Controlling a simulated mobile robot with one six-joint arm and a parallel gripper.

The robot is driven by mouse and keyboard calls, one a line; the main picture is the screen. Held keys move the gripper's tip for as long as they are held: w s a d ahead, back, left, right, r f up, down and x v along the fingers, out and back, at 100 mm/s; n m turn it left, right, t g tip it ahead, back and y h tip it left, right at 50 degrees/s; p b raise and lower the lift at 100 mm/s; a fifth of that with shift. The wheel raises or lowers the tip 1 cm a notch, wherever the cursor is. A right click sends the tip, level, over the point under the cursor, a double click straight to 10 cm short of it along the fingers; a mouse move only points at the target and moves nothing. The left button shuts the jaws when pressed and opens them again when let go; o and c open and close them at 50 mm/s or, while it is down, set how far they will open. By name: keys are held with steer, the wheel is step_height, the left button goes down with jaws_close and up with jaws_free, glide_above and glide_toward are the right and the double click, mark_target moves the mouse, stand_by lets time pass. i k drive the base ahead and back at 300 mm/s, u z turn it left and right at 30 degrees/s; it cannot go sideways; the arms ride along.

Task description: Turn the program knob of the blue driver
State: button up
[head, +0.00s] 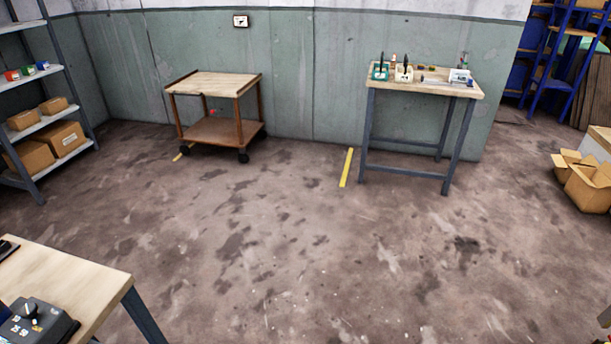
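I cannot tell for sure which thing is the blue driver. On the far workbench (425,80) stand a teal block (380,73) and a white block (403,76), each with a dark upright part on top. They are too small to make out a knob. My gripper does not show in the head view.
A wooden trolley (213,130) stands by the wall. The near table (75,285) fills the lower left corner. Shelves (45,120) are at left and open cartons (588,185) at right. The floor (290,250) between them is clear, with yellow tape (346,167) near the far workbench.

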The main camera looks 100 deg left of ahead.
mark_target(29, 311)
steer(key=u, duration=1.85)
steer(key=k, duration=0.1)
steer(key=u, duration=3.25)
steer(key=k, duration=0.75)
steer(key=z, duration=0.2)
steer(key=i, duration=0.75)
steer(key=u, duration=0.1)
